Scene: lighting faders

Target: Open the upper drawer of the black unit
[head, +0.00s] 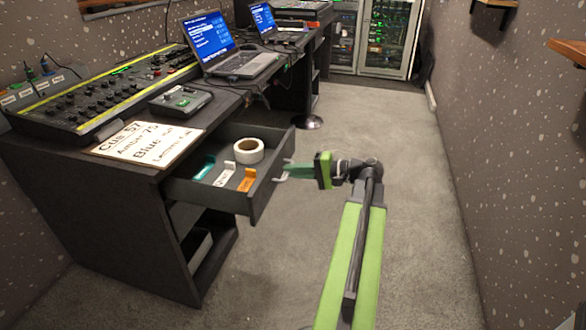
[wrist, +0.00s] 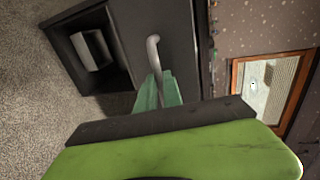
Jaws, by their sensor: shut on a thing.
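The black unit (head: 110,215) stands at the left in the head view. Its upper drawer (head: 262,188) is pulled out well to the right, and its inside is visible. In it lie a white tape roll (head: 249,150) and several small teal, white and orange pieces. My gripper (head: 289,172) is at the drawer's front, its green fingers shut on the pale handle (head: 281,178). In the wrist view the curved grey handle (wrist: 153,50) runs down between my fingertips (wrist: 158,90).
Below the drawer is an open compartment holding a pale box (head: 197,249). A mixing console (head: 110,90), a laptop (head: 240,60) and a handwritten board (head: 148,144) sit on top. Carpet (head: 430,230) is clear to the right, up to the speckled wall (head: 490,130).

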